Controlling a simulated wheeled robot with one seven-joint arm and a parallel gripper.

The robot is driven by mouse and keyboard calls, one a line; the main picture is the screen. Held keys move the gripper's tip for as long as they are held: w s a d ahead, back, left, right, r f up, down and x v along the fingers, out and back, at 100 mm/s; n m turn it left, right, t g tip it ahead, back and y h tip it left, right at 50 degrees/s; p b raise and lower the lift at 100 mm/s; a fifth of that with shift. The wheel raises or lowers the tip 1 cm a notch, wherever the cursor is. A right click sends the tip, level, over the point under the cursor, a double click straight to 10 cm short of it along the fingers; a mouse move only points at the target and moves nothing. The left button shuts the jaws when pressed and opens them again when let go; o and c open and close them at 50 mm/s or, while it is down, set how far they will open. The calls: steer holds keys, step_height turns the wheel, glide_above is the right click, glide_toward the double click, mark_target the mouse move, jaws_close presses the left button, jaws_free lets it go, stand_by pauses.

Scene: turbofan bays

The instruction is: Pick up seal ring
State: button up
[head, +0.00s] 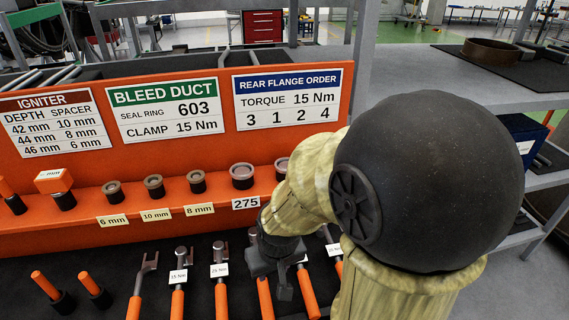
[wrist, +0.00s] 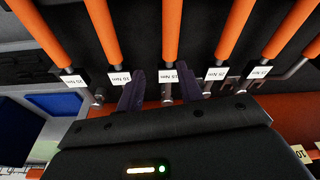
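A ring (head: 242,176) stands on a dark post on the orange shelf, above a 275 label (head: 246,203). A second, pinkish ring (head: 282,165) sits to its right, partly hidden by my arm, and its label is hidden. The Bleed Duct sign (head: 166,111) reads seal ring 603; I see no 603 label on the shelf. My gripper (wrist: 160,76) has its two fingers apart and nothing held between them in the wrist view. In the head view my gripper (head: 277,272) hangs over the wrench row, in front of and below the rings.
Orange-handled wrenches (head: 221,297) with torque tags lie below the shelf. Smaller spacer rings (head: 154,183) sit to the left, with 6, 10 and 8 mm labels. The orange back panel (head: 75,174) rises behind. A grey shelf rack (head: 450,85) stands at right.

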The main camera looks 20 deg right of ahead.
steer(key=o, duration=0.4)
steer(key=shift+s+r, duration=0.1)
steer(key=shift+r, duration=0.1)
steer(key=shift+c, duration=0.2)
steer(key=o, duration=0.5)
steer(key=shift+m+t, duration=0.5)
steer(key=shift+m, duration=0.1)
steer(key=w+d+r+p, duration=0.1)
steer(key=w+r+p, duration=0.1)
steer(key=r, duration=0.2)
steer(key=w+d+r+p, duration=0.1)
steer(key=w+r+p, duration=0.1)
steer(key=r, duration=0.3)
steer(key=w+d+r+p, duration=0.2)
steer(key=r, duration=0.2)
steer(key=shift+w+d+r, duration=0.1)
steer(key=shift+w+r, duration=0.15)
steer(key=shift+w, duration=0.1)
steer(key=shift+m+t+h, duration=0.4)
steer(key=shift+m+h, duration=0.1)
steer(key=shift+m, duration=0.1)
steer(key=w+d+r+p, duration=0.1)
steer(key=r, duration=0.4)
steer(key=w+d+r+p, duration=0.2)
steer(key=r, duration=0.4)
steer(key=w+d+r+p, duration=0.1)
steer(key=d+r+p, duration=0.1)
steer(key=r, duration=0.4)
steer(key=shift+w+d, duration=0.15)
steer(key=shift+w, duration=0.05)
